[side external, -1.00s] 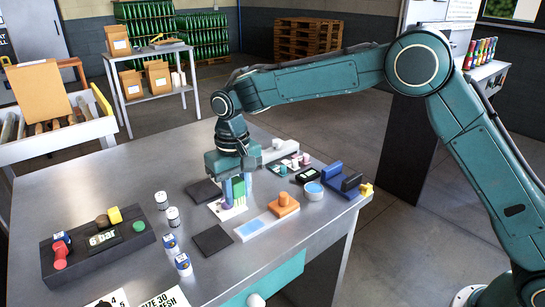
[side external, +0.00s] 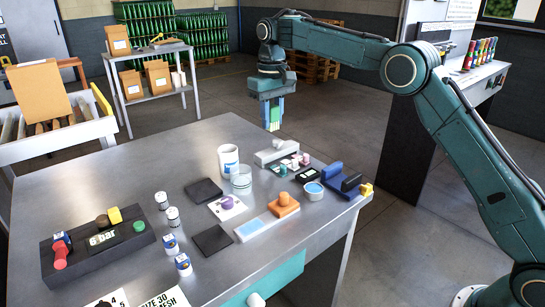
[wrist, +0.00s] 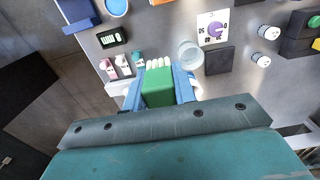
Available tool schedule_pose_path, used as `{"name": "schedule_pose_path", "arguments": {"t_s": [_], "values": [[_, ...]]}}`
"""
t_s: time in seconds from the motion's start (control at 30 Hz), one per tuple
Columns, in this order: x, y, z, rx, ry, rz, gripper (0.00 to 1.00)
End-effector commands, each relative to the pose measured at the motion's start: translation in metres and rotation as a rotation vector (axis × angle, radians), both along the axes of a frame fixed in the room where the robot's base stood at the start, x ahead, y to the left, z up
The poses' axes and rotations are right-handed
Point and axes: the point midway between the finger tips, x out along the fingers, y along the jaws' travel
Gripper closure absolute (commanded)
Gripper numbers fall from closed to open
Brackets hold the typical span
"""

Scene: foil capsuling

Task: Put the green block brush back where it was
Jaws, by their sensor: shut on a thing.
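The green block brush (wrist: 158,88) is between the blue fingers of my gripper (wrist: 159,78) in the wrist view. Its pale bristles (wrist: 158,63) show beyond the block. In the side view my gripper (side external: 271,112) is raised, fingers down, with the green brush (side external: 273,114) showing between them. It appears high near the table's back edge, clear of everything. The brush's former place cannot be told from these frames.
A white mug (side external: 228,160) and a clear glass (side external: 241,180) stand near the table's middle. A purple-knobbed dial card (side external: 216,212), dark pads (side external: 212,240), a grey-white fixture (side external: 268,155) and an orange block (side external: 284,207) are around them. The left-back tabletop is clear.

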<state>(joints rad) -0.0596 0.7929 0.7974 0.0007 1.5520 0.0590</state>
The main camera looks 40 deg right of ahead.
Motion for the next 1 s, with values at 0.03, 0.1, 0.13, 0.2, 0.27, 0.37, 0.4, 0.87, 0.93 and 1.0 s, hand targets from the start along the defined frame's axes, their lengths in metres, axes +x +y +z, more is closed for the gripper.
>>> {"name": "schedule_pose_path", "arguments": {"t_s": [0.03, 0.1, 0.13, 0.2, 0.27, 0.37, 0.4, 0.87, 0.93, 1.0], "values": [[0.000, -0.001, 0.001, 0.000, -0.001, 0.000, 0.96], [0.000, -0.001, 0.001, 0.000, -0.001, 0.000, 0.96], [0.000, -0.001, 0.000, 0.000, 0.000, 0.000, 0.96], [0.000, -0.001, -0.001, 0.000, 0.000, 0.000, 0.96], [0.000, -0.001, -0.004, 0.000, 0.001, 0.000, 0.96], [0.000, -0.001, -0.012, 0.000, 0.002, 0.000, 0.96], [0.000, -0.001, -0.016, 0.000, 0.002, 0.000, 0.96], [-0.001, 0.000, -0.099, 0.000, 0.003, 0.000, 0.96], [0.000, 0.000, -0.111, 0.000, 0.002, 0.000, 0.96], [0.000, 0.000, -0.123, 0.000, 0.001, 0.000, 0.96]]}}
